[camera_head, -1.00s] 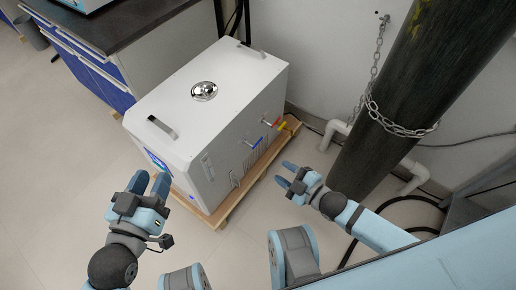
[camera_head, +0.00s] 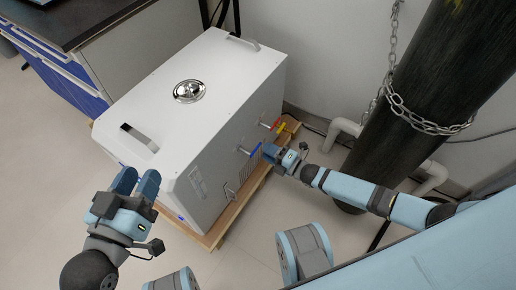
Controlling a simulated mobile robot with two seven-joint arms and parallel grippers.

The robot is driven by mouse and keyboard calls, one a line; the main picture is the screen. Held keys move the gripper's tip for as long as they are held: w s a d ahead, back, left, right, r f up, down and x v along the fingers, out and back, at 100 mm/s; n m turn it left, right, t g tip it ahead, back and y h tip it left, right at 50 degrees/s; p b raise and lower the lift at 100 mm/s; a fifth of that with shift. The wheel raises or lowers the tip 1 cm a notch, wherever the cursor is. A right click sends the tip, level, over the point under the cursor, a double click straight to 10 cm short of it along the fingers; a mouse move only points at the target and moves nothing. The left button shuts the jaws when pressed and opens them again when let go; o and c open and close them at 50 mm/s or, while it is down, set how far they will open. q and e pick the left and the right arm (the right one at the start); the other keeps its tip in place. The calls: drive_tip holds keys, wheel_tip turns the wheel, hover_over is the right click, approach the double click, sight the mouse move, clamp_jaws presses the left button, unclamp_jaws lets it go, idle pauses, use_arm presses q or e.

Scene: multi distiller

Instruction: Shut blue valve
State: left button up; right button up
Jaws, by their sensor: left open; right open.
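The blue valve handle (camera_head: 255,149) is on the right side of the white distiller box (camera_head: 205,185), near a red valve and a yellow valve. It is a short blue lever that slants up to the right. My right gripper (camera_head: 268,153) is just right of the blue handle, with its fingers pointing left at it. I cannot tell whether they touch. My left gripper (camera_head: 137,181) is open and empty, in front of the box's near left corner, away from the valves.
The red valve (camera_head: 270,126) and yellow valve (camera_head: 281,126) sit just behind the blue one. The box stands on a wooden pallet (camera_head: 232,212). A dark chained cylinder (camera_head: 425,85) stands at right, with white pipes (camera_head: 345,128) beside it. A dark-topped counter (camera_head: 80,22) is at upper left.

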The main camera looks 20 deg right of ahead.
sight(258, 146)
drive_tip(key=shift+b+x, duration=0.55)
drive_tip(key=shift+x, duration=1.7)
drive_tip(key=shift+c, duration=0.2)
clamp_jaws()
